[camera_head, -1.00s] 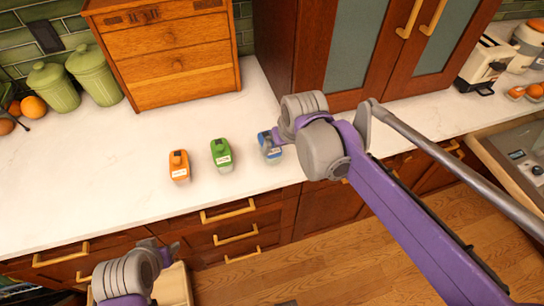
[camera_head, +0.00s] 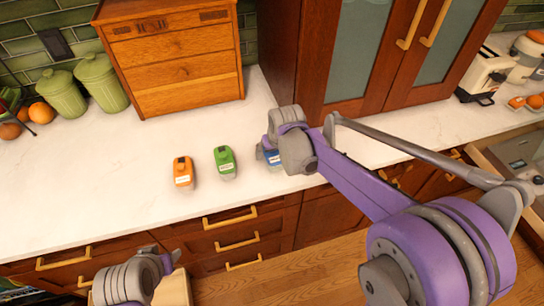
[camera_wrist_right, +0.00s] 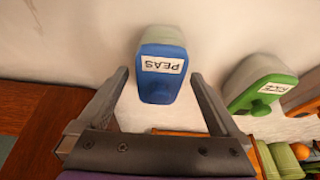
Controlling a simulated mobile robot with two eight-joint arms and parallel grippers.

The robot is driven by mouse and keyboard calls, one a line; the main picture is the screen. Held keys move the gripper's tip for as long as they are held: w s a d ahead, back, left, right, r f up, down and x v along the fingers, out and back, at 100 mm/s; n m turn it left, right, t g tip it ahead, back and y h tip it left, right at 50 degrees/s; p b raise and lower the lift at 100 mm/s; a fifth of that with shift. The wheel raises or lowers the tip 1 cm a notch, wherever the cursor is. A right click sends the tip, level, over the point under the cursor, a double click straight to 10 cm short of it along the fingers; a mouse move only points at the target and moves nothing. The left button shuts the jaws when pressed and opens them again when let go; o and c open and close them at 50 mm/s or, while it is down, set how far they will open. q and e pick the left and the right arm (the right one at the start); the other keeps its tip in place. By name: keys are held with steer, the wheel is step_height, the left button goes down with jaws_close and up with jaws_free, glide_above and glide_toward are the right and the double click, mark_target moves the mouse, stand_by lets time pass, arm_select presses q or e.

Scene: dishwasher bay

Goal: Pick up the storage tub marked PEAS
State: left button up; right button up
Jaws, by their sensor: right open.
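The tub marked PEAS (camera_wrist_right: 162,50) has a blue lid and a white label, and stands on the counter in the right wrist view. In the head view the blue tub (camera_head: 273,158) is partly hidden by my right wrist. My right gripper (camera_wrist_right: 159,77) is open, with one finger on each side of the tub in the wrist picture. No contact shows, and the exact height gap cannot be told. My left gripper (camera_head: 172,259) is at the lower left of the head view, away from the tubs; its fingers are too unclear to judge.
A green-lidded tub (camera_head: 225,162) and an orange-lidded tub (camera_head: 183,172) stand left of the blue one. A wooden drawer box (camera_head: 180,70) and green canisters (camera_head: 100,80) stand behind. A tall cabinet (camera_head: 370,50) rises at the back right. The counter (camera_head: 90,190) is clear at left.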

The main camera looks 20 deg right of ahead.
steer(key=shift+w+f, duration=0.25)
steer(key=shift+f, duration=0.4)
steer(key=shift+s, duration=0.1)
jaws_close()
